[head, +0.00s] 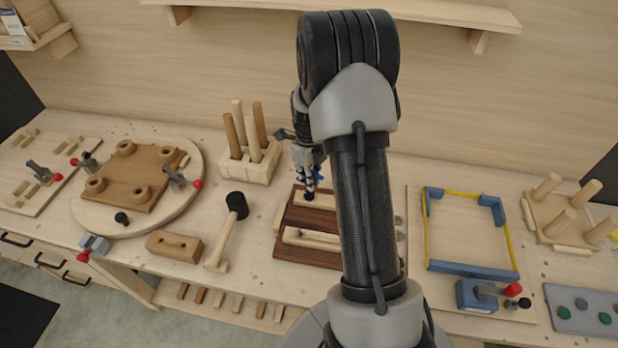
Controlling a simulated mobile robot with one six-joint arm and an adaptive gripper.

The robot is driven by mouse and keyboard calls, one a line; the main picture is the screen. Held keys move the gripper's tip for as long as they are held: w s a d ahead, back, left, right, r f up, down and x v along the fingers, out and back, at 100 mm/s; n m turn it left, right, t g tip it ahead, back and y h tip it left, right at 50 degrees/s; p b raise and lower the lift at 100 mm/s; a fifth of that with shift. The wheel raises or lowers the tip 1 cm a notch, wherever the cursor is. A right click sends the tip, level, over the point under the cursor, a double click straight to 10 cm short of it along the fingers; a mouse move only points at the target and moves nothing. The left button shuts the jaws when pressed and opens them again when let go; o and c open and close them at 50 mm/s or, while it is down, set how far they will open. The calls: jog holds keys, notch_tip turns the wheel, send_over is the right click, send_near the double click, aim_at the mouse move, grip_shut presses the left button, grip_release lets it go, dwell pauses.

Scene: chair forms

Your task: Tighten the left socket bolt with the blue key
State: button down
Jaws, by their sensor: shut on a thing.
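My gripper (308,178) is at the back of the brown wooden board (318,219), pointing down. A small blue piece, the blue key (319,181), shows at its fingers, and the gripper is shut on it. A dark round bolt head (309,196) shows just below the fingers, on a pale block at the back of the board. I cannot tell whether the key's tip sits in the bolt. My arm hides the right part of the board, and any other bolt there is hidden.
A peg block (254,168) with upright dowels stands close left of my gripper. A black-headed mallet (237,205) and a wooden block (174,246) lie further left. A blue-cornered frame (472,269) is right of my arm. A shelf (440,12) hangs above.

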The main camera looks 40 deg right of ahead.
jog(key=shift+n, duration=0.7)
jog(key=shift+r, duration=0.15)
jog(key=shift+w+d+r+p, duration=0.1)
jog(key=shift+w+r+p, duration=0.1)
jog(key=shift+r+p, duration=0.3)
jog(key=shift+s+r+p, duration=0.25)
jog(key=shift+r+p, duration=0.45)
jog(key=shift+r, duration=0.55)
jog(key=shift+r+p, duration=0.55)
jog(key=shift+r, duration=0.15)
